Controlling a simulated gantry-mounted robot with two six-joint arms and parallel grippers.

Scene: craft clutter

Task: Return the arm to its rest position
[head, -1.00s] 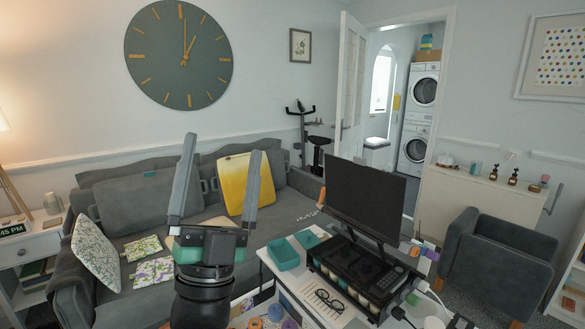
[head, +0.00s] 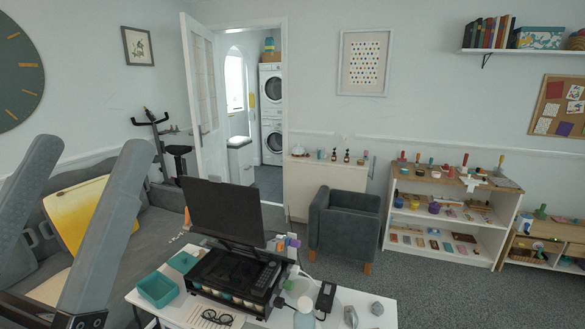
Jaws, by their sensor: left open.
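My left gripper (head: 75,190) is at the left edge of the head view, large and close to the camera. Its two grey fingers stand apart and point up, with nothing between them. It shows in front of the grey sofa (head: 165,215) and the yellow panel (head: 85,215) leaning there. Part of the gripper's base is cut off by the frame edge. My right gripper is not in view.
A white desk (head: 350,312) carries a dark monitor (head: 225,208), a teal box (head: 157,288), glasses (head: 216,317) and small items. A grey armchair (head: 345,222) stands behind it. A white shelf (head: 450,215) with craft goods stands right. Carpet is open between.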

